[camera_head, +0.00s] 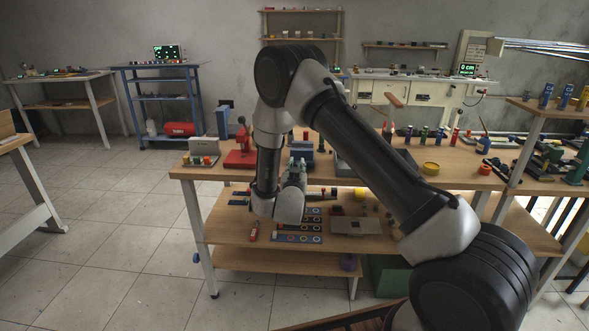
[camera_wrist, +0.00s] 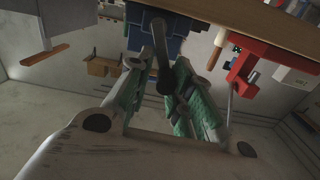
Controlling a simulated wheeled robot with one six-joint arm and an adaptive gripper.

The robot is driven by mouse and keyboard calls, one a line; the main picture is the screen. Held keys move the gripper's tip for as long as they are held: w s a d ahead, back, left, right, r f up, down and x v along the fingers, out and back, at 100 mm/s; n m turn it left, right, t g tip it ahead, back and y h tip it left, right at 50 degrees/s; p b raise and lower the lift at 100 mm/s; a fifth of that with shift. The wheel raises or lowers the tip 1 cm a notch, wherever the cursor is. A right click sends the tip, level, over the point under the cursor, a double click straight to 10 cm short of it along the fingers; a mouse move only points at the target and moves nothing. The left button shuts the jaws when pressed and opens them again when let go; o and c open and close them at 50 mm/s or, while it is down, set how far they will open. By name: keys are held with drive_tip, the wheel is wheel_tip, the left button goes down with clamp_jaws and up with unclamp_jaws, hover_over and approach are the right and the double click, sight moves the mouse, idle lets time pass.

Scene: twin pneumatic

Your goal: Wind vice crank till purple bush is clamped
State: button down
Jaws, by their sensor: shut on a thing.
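A blue vice (camera_wrist: 178,46) is at the table's edge in the wrist view; it also shows in the head view (camera_head: 303,148), partly behind my arm. Its dark crank (camera_wrist: 161,62) reaches down between the green-padded fingers of my gripper (camera_wrist: 158,82). My gripper is shut on the crank handle. In the head view my wrist is just in front of the table edge, and my fingers are hard to make out there. I cannot make out a purple bush in the vice jaws.
A red vice (camera_head: 240,158) stands left of the blue one; it also shows in the wrist view (camera_wrist: 258,58). Small parts and a yellow ring (camera_head: 431,168) lie on the table. A lower shelf holds trays (camera_head: 355,226). The floor at left is clear.

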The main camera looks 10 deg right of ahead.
drive_tip(key=shift+s+d+f+m, duration=0.15)
drive_tip(key=shift+d+m, duration=0.25)
drive_tip(key=shift+m, duration=0.7)
drive_tip(key=shift+s+d+m, duration=0.15)
drive_tip(key=shift+d+m, duration=0.2)
drive_tip(key=shift+m, duration=0.75)
drive_tip(key=shift+s+d+f+m, duration=0.15)
drive_tip(key=shift+d+m, duration=0.25)
drive_tip(key=shift+m, duration=0.7)
drive_tip(key=shift+r, duration=0.15)
drive_tip(key=c, duration=1.4)
unclamp_jaws()
drive_tip(key=shift+w+a, duration=0.1)
drive_tip(key=shift+a, duration=0.05)
drive_tip(key=shift+c, duration=0.2)
drive_tip(key=shift+r, duration=0.1)
drive_tip(key=v, duration=1.2)
